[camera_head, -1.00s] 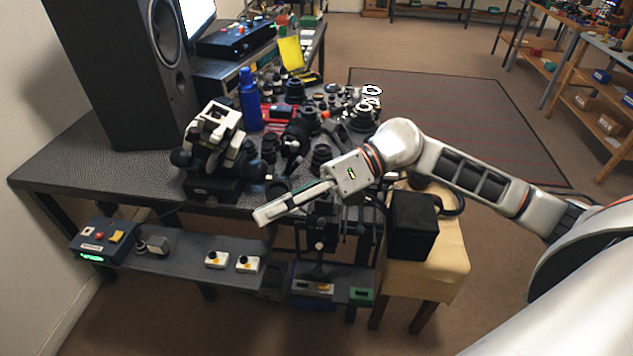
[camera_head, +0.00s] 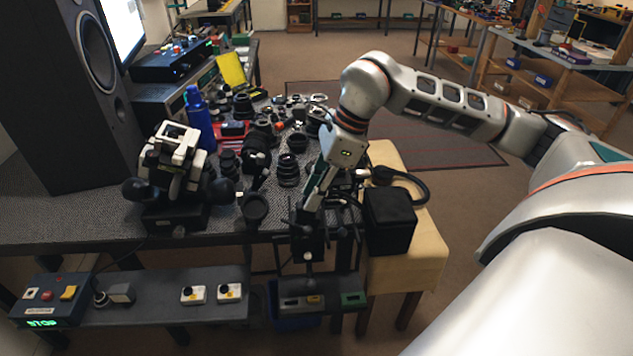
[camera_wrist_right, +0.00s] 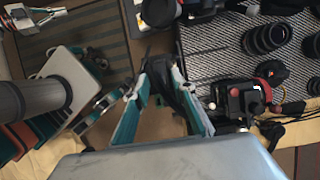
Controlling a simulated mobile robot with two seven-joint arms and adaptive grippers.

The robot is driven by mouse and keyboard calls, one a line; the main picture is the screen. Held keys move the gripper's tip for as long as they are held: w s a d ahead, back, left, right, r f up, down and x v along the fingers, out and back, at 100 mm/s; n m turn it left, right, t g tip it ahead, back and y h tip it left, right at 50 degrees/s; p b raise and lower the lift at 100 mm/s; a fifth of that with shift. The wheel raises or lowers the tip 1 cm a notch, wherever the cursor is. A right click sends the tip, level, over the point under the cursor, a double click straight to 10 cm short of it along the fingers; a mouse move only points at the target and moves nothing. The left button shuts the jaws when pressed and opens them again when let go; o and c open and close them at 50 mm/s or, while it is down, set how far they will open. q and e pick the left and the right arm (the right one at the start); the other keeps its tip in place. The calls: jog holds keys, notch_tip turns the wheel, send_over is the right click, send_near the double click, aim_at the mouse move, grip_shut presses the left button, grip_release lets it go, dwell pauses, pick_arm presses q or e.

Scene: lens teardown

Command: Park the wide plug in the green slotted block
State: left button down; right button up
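The green slotted block (camera_head: 353,299) sits at the right end of the low shelf, with a dark slot in its face. I cannot pick out the wide plug with certainty in either view. My right gripper (camera_head: 309,207) points down at the table's front edge, above and left of the green block, beside a black stand. In the right wrist view its teal-lined fingers (camera_wrist_right: 164,75) are apart. A dark shape shows between them, and I cannot tell whether they touch it.
A black box (camera_head: 389,220) stands on the pale stool (camera_head: 428,248) at right. Lenses and a blue bottle (camera_head: 198,120) crowd the table.

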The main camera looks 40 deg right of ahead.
aim_at(306, 213)
jog(key=shift+x, duration=2)
jog(key=shift+c, duration=0.4)
grip_shut()
jog(key=c, duration=0.6)
grip_release()
jog(key=shift+r, duration=0.4)
grip_shut()
jog(key=shift+r+p, duration=0.25)
jog(key=shift+p, duration=0.05)
jog(key=shift+r, duration=0.2)
